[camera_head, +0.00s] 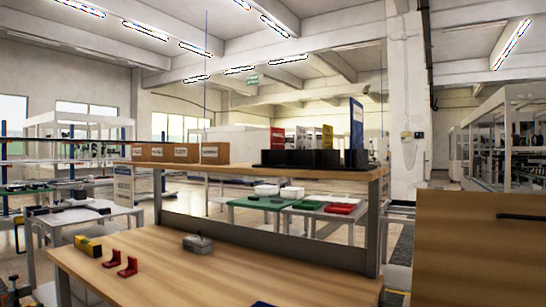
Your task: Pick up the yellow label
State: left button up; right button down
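A yellow label (327,138) shows as a small upright card above the black holder (300,159) on the upper wooden shelf. Its lower part is hidden behind or in the holder; I cannot tell which. A red card (278,137) stands to its left, and a larger blue card (357,126) stands to its right at the holder's end. Neither of my grippers is in view.
Several brown boxes (180,153) stand on the left of the shelf (235,166). Below, the wooden tabletop (210,275) carries a yellow block (88,246), two red brackets (127,267) and a grey part (197,243). A wooden panel (480,250) fills the lower right.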

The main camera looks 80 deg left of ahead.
aim_at(326, 131)
jog(key=u, duration=0.5)
jog(key=i+u, duration=0.15)
jog(key=u, duration=0.3)
jog(key=i+u, duration=0.1)
jog(key=u, duration=0.9)
jog(key=i+l+u, duration=0.1)
jog(key=u, duration=0.35)
